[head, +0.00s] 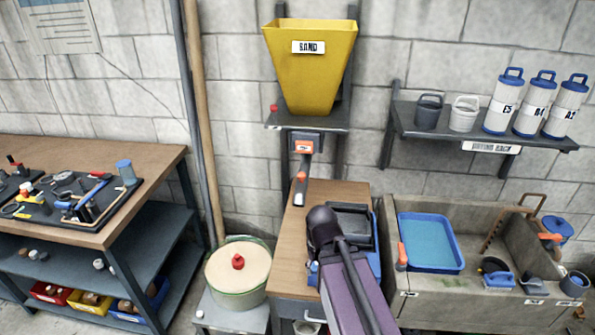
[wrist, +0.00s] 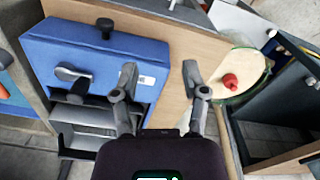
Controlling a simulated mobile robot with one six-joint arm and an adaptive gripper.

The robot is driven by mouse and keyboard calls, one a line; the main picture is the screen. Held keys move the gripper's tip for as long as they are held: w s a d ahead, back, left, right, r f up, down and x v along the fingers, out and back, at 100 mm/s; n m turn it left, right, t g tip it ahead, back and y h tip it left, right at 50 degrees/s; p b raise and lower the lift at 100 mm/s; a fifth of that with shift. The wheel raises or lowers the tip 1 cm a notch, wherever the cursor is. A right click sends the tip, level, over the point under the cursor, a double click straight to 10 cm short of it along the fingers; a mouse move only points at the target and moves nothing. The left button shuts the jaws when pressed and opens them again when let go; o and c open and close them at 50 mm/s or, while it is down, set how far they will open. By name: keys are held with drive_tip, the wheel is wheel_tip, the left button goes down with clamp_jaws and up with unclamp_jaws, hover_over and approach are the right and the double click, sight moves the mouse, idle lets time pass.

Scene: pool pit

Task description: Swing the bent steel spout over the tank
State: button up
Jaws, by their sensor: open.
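A grey steel spout (head: 303,178) with orange parts hangs below the yellow sand hopper (head: 310,60). Its lower end is above the wooden counter, to the right of the round tank (head: 240,296). The tank has a pale top with a red knob (head: 238,262); its top also shows in the wrist view (wrist: 245,68). My gripper (wrist: 160,78) is open and empty over the wooden counter, between a blue box and the tank. The spout is not clearly seen in the wrist view. In the head view my arm hides the fingers.
The blue box (wrist: 90,58) with black knobs is close to the left finger. A pole (head: 205,130) stands behind the tank. A workbench (head: 150,160) with tools is at left. A stone basin (head: 450,295) with a blue tray (head: 402,226) is at right, below a rack (head: 430,138).

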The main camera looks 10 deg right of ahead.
drive_tip(key=shift+d, duration=0.15)
drive_tip(key=shift+o, duration=1.3)
drive_tip(key=shift+r, duration=0.1)
wheel_tip(320, 180, up, 26)
drive_tip(key=m+p, duration=1.3)
drive_tip(key=p, duration=1.3)
hover_over(302, 174)
drive_tip(key=shift+f, duration=0.3)
wheel_tip(302, 174, down, 13)
drive_tip(key=b, duration=1.4)
drive_tip(key=shift+f, duration=0.2)
